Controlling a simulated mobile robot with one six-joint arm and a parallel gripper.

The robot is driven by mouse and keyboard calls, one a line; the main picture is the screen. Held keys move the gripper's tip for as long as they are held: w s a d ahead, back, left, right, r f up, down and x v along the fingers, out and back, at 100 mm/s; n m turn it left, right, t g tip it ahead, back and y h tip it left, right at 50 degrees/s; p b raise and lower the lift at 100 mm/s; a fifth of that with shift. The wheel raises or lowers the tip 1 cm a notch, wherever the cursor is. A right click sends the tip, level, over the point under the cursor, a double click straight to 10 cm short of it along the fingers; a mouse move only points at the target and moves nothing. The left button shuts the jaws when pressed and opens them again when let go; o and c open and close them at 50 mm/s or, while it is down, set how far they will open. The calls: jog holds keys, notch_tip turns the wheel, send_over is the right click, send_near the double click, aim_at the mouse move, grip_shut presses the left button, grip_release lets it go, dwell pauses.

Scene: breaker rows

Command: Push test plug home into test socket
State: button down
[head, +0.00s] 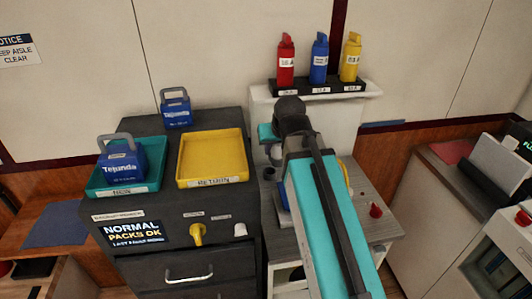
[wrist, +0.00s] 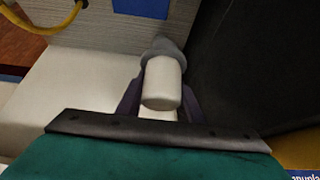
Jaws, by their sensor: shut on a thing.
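In the wrist view my gripper (wrist: 158,98) has its two dark fingers on either side of a pale, rounded cylinder, which I take to be the test plug (wrist: 163,80). The gripper is shut on it. The plug's far end meets a grey round piece (wrist: 164,47) by a light grey panel, possibly the test socket. I cannot tell how deep the plug sits in it, or whether there is a gap. In the head view my arm covers the gripper, the plug and the socket.
A black surface stands close on the right in the wrist view; a yellow cable (wrist: 45,22) runs at top left. In the head view, a dark cabinet holds a teal tray (head: 124,190) and a yellow tray (head: 212,181). Blue packs (head: 122,165) and a bottle rack (head: 318,87) stand nearby.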

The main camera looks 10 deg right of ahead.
jog(key=shift+d+r+p, duration=0.15)
jog(key=shift+r+p, duration=0.7)
jog(key=shift+r, duration=0.2)
jog(key=shift+d+r+p, duration=0.1)
jog(key=shift+r+p, duration=0.75)
jog(key=shift+r, duration=0.2)
jog(key=shift+s+f, duration=0.1)
